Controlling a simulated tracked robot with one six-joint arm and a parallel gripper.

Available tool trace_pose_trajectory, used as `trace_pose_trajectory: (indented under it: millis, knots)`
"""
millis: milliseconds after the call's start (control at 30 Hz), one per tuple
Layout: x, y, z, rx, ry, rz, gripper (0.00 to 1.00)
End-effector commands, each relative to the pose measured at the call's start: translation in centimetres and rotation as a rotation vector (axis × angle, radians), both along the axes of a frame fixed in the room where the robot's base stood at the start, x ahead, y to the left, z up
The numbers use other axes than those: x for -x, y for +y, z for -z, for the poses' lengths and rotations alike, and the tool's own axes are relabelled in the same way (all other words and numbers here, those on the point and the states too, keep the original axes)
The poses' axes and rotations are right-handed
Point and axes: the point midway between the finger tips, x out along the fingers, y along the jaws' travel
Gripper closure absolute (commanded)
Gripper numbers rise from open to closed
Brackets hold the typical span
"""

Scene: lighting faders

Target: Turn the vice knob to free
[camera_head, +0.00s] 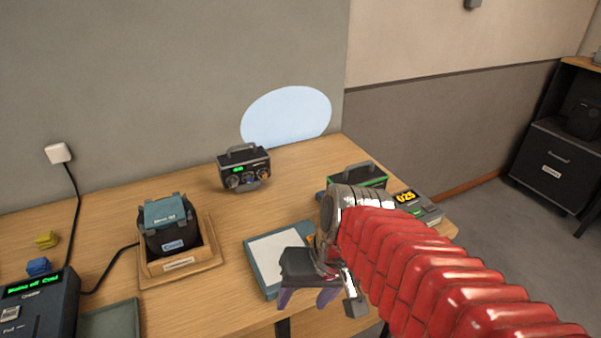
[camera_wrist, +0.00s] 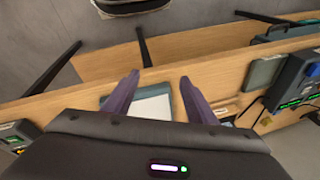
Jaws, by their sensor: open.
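I cannot make out a part that is clearly a vice or its knob; my arm covers part of the table's right side. A dark box with knobs (camera_head: 244,170) and a small green display stands at the back of the table. My gripper (camera_head: 305,298) is at the table's front edge, by the teal tray with a white pad (camera_head: 274,258). In the wrist view the open gripper (camera_wrist: 159,80) points toward the table edge, and the white pad (camera_wrist: 152,106) shows between the fingers.
A green-edged box (camera_head: 357,176) and a device reading 025 (camera_head: 406,197) stand right, partly behind my arm. A teal-topped dark holder (camera_head: 169,222) sits in a wooden tray at left. A console (camera_head: 38,302) is front left. Bare tabletop (camera_head: 200,190) lies at the back.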

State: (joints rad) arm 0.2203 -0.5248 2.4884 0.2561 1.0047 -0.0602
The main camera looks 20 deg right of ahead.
Motion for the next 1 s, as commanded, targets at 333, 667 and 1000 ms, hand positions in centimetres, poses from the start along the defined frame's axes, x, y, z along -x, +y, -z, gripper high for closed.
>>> trace_pose_trajectory:
  millis: [333, 667, 1000]
  knots:
    - [-0.5, 0.6, -5.2, 0.241, -0.255, -0.204, 0.48]
    - [-0.6, 0.6, -5.9, 0.265, -0.285, -0.221, 0.48]
    - [-0.6, 0.6, -5.8, 0.264, -0.284, -0.221, 0.69]
